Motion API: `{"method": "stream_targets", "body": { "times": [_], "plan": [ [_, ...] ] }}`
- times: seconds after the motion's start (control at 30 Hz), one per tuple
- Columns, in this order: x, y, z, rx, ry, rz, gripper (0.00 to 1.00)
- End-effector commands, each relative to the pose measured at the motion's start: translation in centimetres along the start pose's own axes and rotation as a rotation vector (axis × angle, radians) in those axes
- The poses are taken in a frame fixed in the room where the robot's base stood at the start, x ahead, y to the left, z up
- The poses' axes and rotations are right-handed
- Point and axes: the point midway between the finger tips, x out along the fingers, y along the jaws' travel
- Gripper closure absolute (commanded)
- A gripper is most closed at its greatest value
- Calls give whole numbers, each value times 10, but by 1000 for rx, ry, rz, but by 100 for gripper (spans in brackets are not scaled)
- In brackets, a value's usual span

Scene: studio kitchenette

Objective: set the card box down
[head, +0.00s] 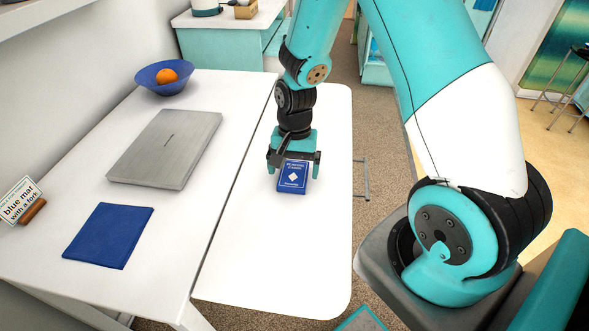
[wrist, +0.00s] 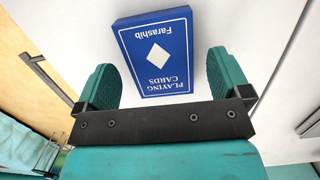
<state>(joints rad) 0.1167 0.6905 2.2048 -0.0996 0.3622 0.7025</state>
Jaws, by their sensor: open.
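The card box (head: 292,177) is a blue box of playing cards with a white diamond on its face. It lies on the narrow white table section (head: 270,240) beside the desk. In the wrist view the card box (wrist: 156,52) shows beyond and between the two teal fingers. My gripper (head: 294,170) is open at the card box, with a finger on each side. In the wrist view my gripper (wrist: 165,80) has visible gaps between its fingers and the box.
On the white desk are a closed grey laptop (head: 166,147), a folded blue mat (head: 109,235), a blue bowl (head: 150,83) with an orange (head: 166,76), and a sign (head: 19,201) reading "blue mat with a fork". The white section in front of the box is clear.

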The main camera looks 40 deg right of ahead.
Motion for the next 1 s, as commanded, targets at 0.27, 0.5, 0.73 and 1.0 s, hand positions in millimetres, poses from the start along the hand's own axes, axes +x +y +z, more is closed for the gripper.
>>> {"method": "stream_targets", "body": {
  "times": [0.27,0.5,0.73,1.0],
  "plan": [
    [-62,0,-1,1,5,-4,5],
    [-101,0,0,0,3,-2,5],
    [-133,-14,34,-176,11,-42,5],
    [-194,-21,190,-956,54,-202,5]
  ]
}}
